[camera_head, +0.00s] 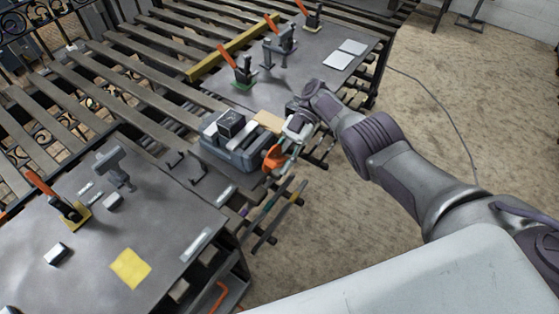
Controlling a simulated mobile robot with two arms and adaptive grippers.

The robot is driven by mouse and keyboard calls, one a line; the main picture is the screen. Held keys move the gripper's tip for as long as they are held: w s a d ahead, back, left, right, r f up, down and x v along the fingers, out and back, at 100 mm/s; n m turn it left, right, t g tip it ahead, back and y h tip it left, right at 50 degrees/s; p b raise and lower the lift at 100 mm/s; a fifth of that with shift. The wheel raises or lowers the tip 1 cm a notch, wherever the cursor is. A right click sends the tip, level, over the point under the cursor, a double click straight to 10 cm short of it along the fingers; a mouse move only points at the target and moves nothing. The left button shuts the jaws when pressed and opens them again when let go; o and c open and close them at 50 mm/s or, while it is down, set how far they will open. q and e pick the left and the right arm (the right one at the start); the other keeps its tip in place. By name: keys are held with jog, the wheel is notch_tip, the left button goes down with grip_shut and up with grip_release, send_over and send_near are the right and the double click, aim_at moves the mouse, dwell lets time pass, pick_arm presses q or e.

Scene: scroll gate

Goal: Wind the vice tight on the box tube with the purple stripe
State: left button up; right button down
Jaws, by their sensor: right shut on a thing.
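The grey vice (228,152) stands at the edge of the slatted bench. A dark square-ended piece (231,122) stands up between its jaws. I cannot make out a stripe on that piece, nor whether the jaws touch it. My right gripper (289,146) is at the vice's right front end, shut on what looks like the vice's handle (271,158), which has an orange part. The gripper partly hides the handle. Several bar ends (270,209) stick out below the vice, one with a purple mark near its end. My left gripper is not in view.
A dark table (160,225) at the left front holds a yellow sheet (130,268), a clamp with an orange handle (66,211) and small metal blocks. A second table (305,75) behind holds more clamps. A cable (455,125) lies on the open floor at right.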

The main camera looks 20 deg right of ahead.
jog(key=shift+s+f, duration=0.2)
jog(key=c, duration=1)
grip_release()
jog(key=shift+c, duration=0.2)
jog(key=shift+r, duration=0.15)
jog(key=shift+w, duration=0.1)
